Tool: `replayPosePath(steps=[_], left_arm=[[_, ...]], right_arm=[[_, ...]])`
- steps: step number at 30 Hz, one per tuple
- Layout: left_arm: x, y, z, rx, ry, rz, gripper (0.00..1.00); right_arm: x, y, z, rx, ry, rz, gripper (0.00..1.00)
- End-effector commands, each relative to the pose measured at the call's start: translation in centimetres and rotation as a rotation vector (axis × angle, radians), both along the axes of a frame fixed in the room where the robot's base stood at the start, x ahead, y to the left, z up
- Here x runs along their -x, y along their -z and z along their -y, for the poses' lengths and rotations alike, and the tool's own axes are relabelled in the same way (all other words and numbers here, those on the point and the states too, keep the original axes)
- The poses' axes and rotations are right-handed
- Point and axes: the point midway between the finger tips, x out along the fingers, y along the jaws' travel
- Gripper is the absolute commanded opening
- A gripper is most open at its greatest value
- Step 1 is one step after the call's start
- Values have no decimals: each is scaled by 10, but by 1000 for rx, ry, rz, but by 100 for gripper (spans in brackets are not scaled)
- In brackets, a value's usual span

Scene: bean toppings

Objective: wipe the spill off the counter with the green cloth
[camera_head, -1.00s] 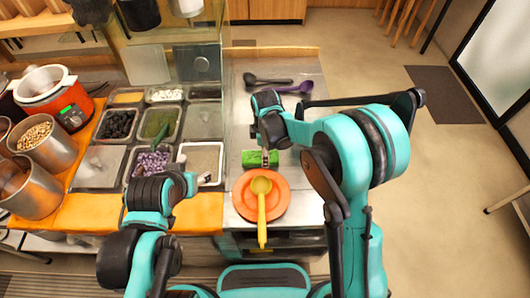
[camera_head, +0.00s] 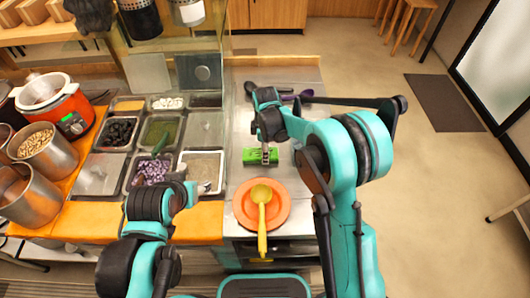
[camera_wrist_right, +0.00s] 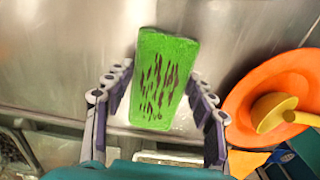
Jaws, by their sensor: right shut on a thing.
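The green cloth (camera_head: 252,157) lies on the steel counter (camera_head: 298,178) just beyond the orange plate. In the right wrist view the cloth (camera_wrist_right: 165,55) is a bright green block with dark streaks; I cannot tell whether they are stains or markings. My right gripper (camera_head: 268,156) is shut on the cloth from above. In the wrist view its fingers (camera_wrist_right: 160,88) stand on both sides of the cloth. I make out no clear spill; the arm and cloth hide part of the counter. My left gripper (camera_head: 186,186) is near the topping trays; its fingers are unclear.
An orange plate (camera_head: 243,210) with a yellow ladle (camera_head: 262,218) stands nearest me on the counter. A purple ladle (camera_head: 304,96) lies at the far end, partly behind my right arm. Topping trays (camera_head: 100,172) fill the left side. Bare counter shows right of the cloth.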

Motion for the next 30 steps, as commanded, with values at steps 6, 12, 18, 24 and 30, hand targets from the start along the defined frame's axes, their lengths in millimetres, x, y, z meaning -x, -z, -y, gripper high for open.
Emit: replayPosePath(steps=[6,12,18,24,30], left_arm=[[0,0,0,0,0,0,51],[0,-9,0,0,0,0,51],[0,-21,0,0,0,0,51],[0,-33,0,0,0,0,51],[0,-45,0,0,0,0,51]], right_arm=[[0,0,0,0,0,0,32],[0,-12,0,0,0,0,32],[1,-32,0,0,0,0,32],[0,-51,0,0,0,0,32],[0,-70,0,0,0,0,32]])
